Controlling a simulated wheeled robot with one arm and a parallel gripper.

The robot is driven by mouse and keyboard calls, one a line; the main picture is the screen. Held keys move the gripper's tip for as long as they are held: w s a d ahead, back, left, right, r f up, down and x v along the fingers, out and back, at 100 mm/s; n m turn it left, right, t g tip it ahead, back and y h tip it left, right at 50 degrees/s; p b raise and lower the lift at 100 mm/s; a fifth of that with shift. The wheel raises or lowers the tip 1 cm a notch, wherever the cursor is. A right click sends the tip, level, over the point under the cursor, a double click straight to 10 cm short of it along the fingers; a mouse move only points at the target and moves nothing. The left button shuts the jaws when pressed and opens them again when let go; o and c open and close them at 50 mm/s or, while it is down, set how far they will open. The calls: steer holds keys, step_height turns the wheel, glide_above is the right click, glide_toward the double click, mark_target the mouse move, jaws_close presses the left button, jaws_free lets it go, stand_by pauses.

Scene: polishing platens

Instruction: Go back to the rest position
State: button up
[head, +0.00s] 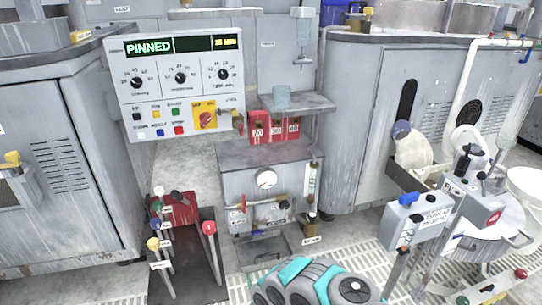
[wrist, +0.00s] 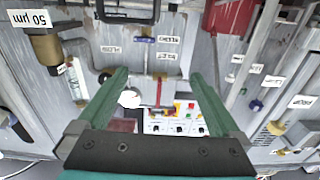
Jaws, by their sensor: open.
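My gripper (wrist: 158,74) shows in the wrist view with its two green fingers spread apart. Nothing is between the fingers, and they touch nothing that I can make out. The wrist picture is upside down, with labelled grey machine fronts beyond the fingers. In the head view my grey and teal arm shows at the bottom centre, in front of the grey gauge unit; my fingers cannot be made out there.
A control panel (head: 176,82) reading "PINNED" stands at upper left. Coloured levers (head: 160,222) stand at lower left. Stands and a round basin (head: 485,250) crowd the right.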

steer(key=w+d+r+g+h, duration=0.2)
steer(key=w+d+r, duration=0.25)
steer(key=d, duration=0.25)
steer(key=w+d+r+g+h, duration=0.2)
steer(key=w+d+r+h, duration=0.15)
steer(key=w+d, duration=0.3)
steer(key=s+d+r+m+g+h, duration=0.35)
steer(key=s+d+r, duration=0.25)
steer(key=d+r, duration=0.6)
steer(key=s+r+m+g+y, duration=0.1)
steer(key=s+r+g, duration=0.4)
steer(key=s+r, duration=0.8)
steer(key=s+a+r+g+y, duration=0.1)
steer(key=s+a+r+g, duration=0.1)
steer(key=s, duration=1)
steer(key=s+a+r+n+g+y, duration=0.1)
steer(key=s+a+r+g, duration=0.1)
steer(key=s, duration=1)
steer(key=s+a+r+g+y, duration=0.1)
steer(key=s+a+r+g, duration=0.1)
steer(key=s, duration=0.9)
step_height(320, 180, up, 3)
steer(key=shift+s+a+f+g, duration=0.2)
steer(key=shift+s+a+g, duration=0.15)
steer(key=shift+s+a, duration=0.1)
steer(key=shift+n, duration=0.25)
